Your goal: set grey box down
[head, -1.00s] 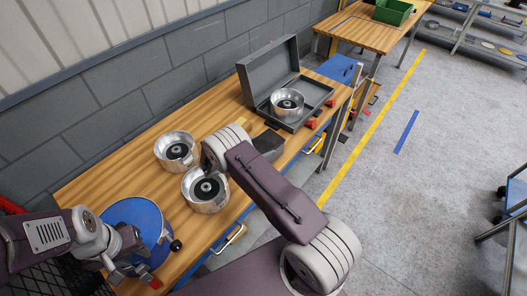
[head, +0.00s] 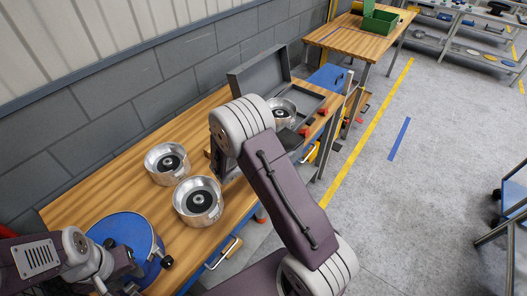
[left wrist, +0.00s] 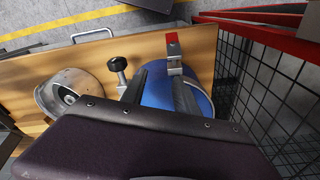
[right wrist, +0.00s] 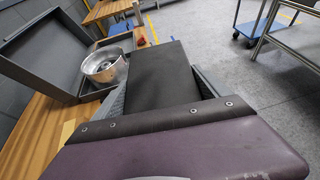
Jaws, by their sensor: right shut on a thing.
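A dark grey box (right wrist: 158,72) sits between the fingers of my right gripper (right wrist: 160,90), which is shut on it. In the head view the box is mostly hidden behind my right wrist, so I cannot tell if it touches the table. An open grey case (head: 256,75) with a raised lid stands at the back of the wooden table, with a metal housing (head: 281,112) in it; it also shows left of the held box in the right wrist view (right wrist: 45,45). My left gripper (left wrist: 158,95) is open and empty, in front of a blue round container (left wrist: 158,88).
Two metal housings (head: 166,163) (head: 198,201) stand on the wooden table (head: 90,190) near my right forearm. Red clamps lie beside the case. A black mesh rack with a red rim (left wrist: 275,95) is close to my left gripper. Bare wood lies along the wall side.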

